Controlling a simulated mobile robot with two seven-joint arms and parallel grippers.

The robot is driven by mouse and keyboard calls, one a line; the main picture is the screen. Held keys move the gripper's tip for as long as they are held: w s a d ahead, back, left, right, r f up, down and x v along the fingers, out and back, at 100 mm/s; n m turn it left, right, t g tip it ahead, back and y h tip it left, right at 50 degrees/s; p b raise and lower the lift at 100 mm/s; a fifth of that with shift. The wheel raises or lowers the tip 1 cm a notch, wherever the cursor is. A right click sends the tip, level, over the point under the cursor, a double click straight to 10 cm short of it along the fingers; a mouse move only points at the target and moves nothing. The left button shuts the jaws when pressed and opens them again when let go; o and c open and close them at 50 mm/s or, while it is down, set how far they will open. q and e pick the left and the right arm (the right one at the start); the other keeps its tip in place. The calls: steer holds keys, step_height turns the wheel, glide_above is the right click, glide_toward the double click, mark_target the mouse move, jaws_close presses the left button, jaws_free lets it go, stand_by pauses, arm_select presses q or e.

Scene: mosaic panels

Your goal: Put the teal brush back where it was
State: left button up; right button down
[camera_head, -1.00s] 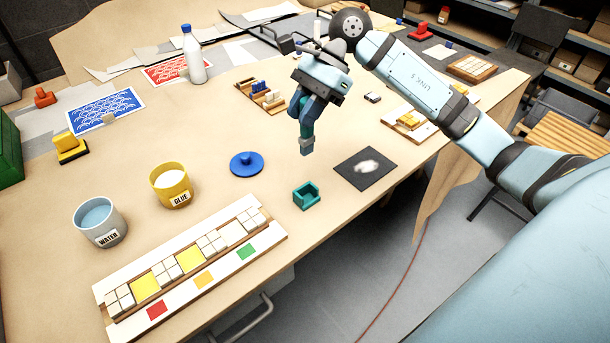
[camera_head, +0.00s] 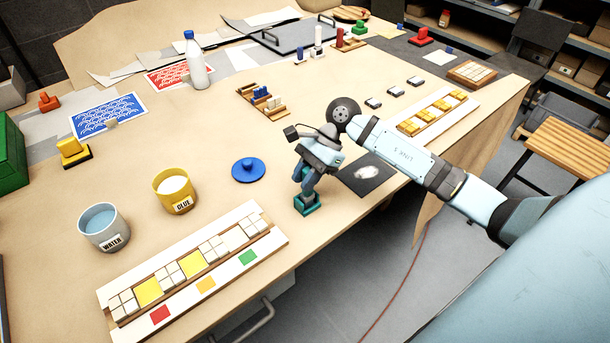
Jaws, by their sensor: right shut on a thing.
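The teal holder (camera_head: 309,208) stands near the table's front edge, right of the mosaic panel. My right gripper (camera_head: 306,184) is directly above it, pointing down, shut on the teal brush (camera_head: 305,195). The brush's lower end is at or inside the holder's opening; the gripper and the holder's walls hide most of it, so I cannot tell whether it touches the bottom. My left gripper is not in view.
A dark mat (camera_head: 368,181) with a white patch lies just right of the holder. A blue round knob (camera_head: 248,169), a yellow glue cup (camera_head: 174,192) and a water cup (camera_head: 102,227) stand left. The mosaic panel (camera_head: 268,253) lies front left.

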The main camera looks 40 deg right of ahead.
steer(key=shift+f, duration=0.15)
steer(key=c, duration=1)
jaws_free()
steer(key=shift+r, duration=0.25)
steer(key=b+v, duration=0.1)
steer(key=v, duration=1.1)
steer(key=shift+b, duration=0.3)
steer(key=shift+f, duration=0.1)
